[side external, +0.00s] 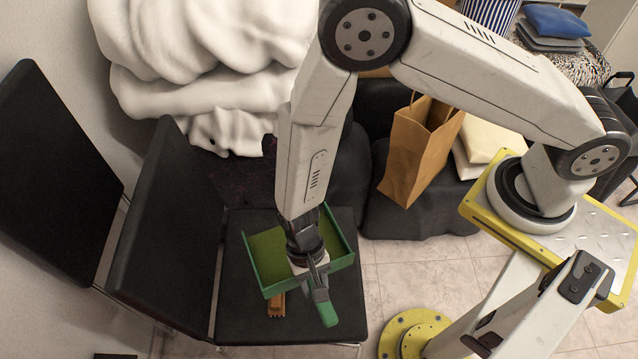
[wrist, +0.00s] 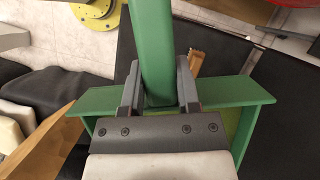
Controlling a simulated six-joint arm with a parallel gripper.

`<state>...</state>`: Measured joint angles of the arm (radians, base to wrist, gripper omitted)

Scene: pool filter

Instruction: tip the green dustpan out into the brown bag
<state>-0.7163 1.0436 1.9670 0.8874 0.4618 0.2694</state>
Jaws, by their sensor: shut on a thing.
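The green dustpan (side external: 263,249) is over the seat of a black chair in the side external view, with its handle (side external: 325,310) pointing toward the front. My gripper (side external: 318,279) is shut on the handle. The wrist view shows the two fingers (wrist: 158,88) on either side of the green handle and the dustpan's rear wall (wrist: 235,94). My gripper hides part of the pan, and I cannot tell whether it touches the seat. The brown bag (side external: 417,150) stands upright to the right, on a dark seat, its top open. Its edge also shows at the left of the wrist view (wrist: 42,150).
A small brown wooden object (side external: 277,304) lies on the chair seat (side external: 250,325) by the dustpan. Black chair backs (side external: 165,225) stand at left. White bedding (side external: 200,60) is piled behind. A cream cushion (side external: 486,138) is right of the bag. Tiled floor (side external: 420,270) is open between chair and my base.

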